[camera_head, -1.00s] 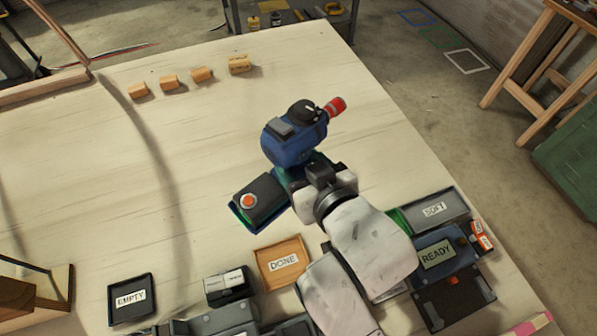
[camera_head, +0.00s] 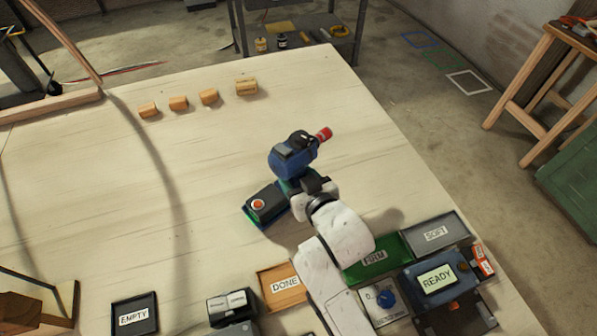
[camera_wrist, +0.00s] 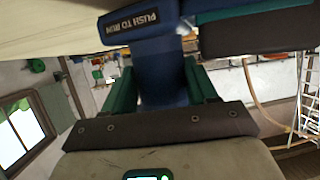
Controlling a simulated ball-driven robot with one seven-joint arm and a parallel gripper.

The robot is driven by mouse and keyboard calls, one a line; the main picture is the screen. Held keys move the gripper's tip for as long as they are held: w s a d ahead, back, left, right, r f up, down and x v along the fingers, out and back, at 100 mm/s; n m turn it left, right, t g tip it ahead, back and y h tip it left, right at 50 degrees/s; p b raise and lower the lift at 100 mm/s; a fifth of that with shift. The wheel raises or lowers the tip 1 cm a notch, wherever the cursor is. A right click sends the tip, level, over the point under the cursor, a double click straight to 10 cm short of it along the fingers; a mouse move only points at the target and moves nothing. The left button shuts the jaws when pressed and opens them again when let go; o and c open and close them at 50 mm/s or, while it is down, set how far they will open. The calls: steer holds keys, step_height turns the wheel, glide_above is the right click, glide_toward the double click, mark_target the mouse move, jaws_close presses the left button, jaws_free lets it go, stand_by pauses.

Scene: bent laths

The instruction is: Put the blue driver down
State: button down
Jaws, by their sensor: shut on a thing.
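The blue driver (camera_head: 290,160) has a blue body, a black top part and a red nose that points up and right in the head view. Its dark battery base with an orange-red button (camera_head: 258,204) is at the lower left. My gripper (camera_head: 298,186) is shut on the driver's handle. In the wrist view the blue handle (camera_wrist: 160,75) stands between my two green fingers (camera_wrist: 161,85), with a "PUSH TO RUN" label above. The driver is over the bare middle of the table (camera_head: 220,150). I cannot tell whether its base touches the wood.
Along the near edge are an EMPTY tray (camera_head: 134,318), an orange DONE tray (camera_head: 268,279), a green FIRM tray (camera_head: 366,270), a grey SOFT tray (camera_head: 448,232) and a blue READY box (camera_head: 442,284). Several wooden blocks (camera_head: 209,97) line the far side. The table between is clear.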

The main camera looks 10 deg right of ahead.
steer(key=shift+f, duration=0.35)
steer(key=shift+f, duration=0.1)
steer(key=c, duration=0.8)
jaws_free()
steer(key=shift+f, duration=0.25)
steer(key=o, duration=0.5)
steer(key=shift+s+r, duration=0.1)
steer(key=shift+r, duration=0.1)
